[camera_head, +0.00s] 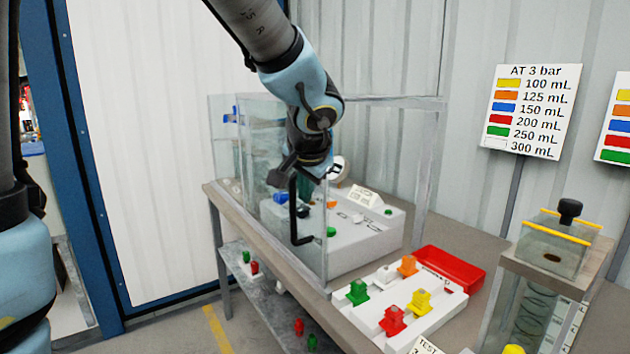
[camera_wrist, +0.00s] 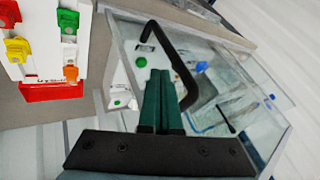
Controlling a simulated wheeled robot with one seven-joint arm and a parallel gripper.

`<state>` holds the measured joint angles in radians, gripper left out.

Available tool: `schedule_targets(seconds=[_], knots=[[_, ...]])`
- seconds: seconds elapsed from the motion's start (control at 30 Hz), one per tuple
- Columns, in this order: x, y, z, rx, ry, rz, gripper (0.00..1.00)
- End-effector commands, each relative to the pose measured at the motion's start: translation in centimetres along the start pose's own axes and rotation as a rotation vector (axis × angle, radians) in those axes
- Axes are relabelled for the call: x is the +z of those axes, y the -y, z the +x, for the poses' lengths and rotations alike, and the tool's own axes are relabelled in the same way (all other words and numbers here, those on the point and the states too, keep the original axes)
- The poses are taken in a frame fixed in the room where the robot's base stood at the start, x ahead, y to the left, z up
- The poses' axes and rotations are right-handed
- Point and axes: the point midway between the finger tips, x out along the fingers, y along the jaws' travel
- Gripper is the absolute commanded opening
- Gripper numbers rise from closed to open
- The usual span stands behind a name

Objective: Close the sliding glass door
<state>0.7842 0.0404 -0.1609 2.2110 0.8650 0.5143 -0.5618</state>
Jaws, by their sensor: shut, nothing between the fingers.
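The sliding glass door (camera_head: 312,240) is a clear upright pane along the table's front-left side, with a black bar handle (camera_head: 293,212) on its outer face. The handle also shows in the wrist view (camera_wrist: 178,62), bent across the pane. My gripper (camera_head: 284,174) is beside the upper part of the handle, outside the glass. In the wrist view its green fingers (camera_wrist: 160,76) are together and empty, with the handle just beside and beyond their tips. I cannot tell whether they touch it. How far the door stands open is unclear.
Behind the glass is a white pump unit (camera_head: 370,235). A white board with coloured blocks (camera_head: 368,310) and a red tray (camera_head: 450,268) lie right of the enclosure. A lower shelf (camera_head: 262,290) is below the table.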

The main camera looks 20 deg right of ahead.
Motion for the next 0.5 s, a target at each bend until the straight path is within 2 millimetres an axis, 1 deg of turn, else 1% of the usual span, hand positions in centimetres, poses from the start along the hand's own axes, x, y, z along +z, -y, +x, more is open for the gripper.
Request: schedule_targets(seconds=[0.03,0.13,0.5], knots=[[-0.06,0.55,0.06,0.0,0.002,-0.001,0.0],[-0.01,0.99,0.43,0.001,0.002,0.0,0.0],[0.03,1.16,0.66,0.001,0.0,0.0,0.0]])
